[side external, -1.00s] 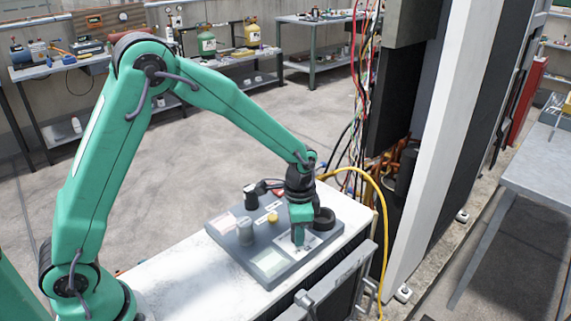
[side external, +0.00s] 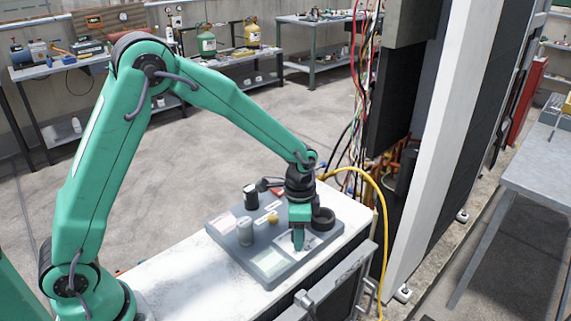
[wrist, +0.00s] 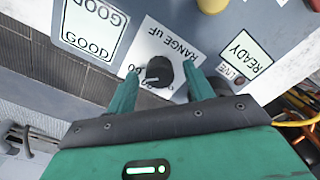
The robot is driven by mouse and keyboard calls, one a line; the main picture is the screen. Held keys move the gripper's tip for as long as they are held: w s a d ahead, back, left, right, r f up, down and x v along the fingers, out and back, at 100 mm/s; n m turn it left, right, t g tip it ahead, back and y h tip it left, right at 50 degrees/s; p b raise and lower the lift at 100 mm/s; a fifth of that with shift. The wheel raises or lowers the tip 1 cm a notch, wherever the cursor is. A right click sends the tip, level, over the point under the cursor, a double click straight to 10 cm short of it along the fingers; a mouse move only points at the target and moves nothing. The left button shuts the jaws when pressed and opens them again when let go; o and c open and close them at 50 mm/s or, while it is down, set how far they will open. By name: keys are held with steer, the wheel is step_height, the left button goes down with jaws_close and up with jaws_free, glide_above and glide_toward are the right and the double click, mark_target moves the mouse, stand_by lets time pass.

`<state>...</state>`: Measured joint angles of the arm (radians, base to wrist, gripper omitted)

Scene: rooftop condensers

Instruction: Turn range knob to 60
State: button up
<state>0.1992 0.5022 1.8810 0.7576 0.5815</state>
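The range knob (wrist: 158,70) is a black round knob on a white plate marked "RANGE UF" (wrist: 180,40) in the wrist view. My gripper (wrist: 163,74) is open, with one green finger on each side of the knob and a visible gap to each.
A "READY" window (wrist: 243,55) lies right of the knob, and a "GOOD" window (wrist: 93,22) lies left. A yellow button (side external: 273,218), a grey cylinder (side external: 245,231) and a black ring (side external: 323,219) stand on the panel. A yellow hose (side external: 384,235) runs past its right.

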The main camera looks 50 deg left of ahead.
step_height(320, 180, up, 7)
steer(key=shift+r, duration=0.45)
stand_by(0.4)
steer(key=shift+s+a+r, duration=0.25)
steer(key=shift+s+r, duration=0.1)
steer(key=shift+r, duration=0.2)
steer(key=s+a+r+n+t, duration=0.2)
steer(key=s+r+n, duration=0.1)
steer(key=s, duration=0.3)
steer(key=s+a+r+n+t, duration=0.1)
steer(key=s+a+r+n, duration=0.2)
steer(key=s, duration=0.4)
steer(key=s+a+r+n+t, duration=0.2)
steer(key=s+a+r+n, duration=0.1)
steer(key=s+r, duration=0.2)
steer(key=shift+s+a+r+t, duration=0.15)
steer(key=shift+s+t, duration=0.15)
steer(key=shift+s, duration=0.95)
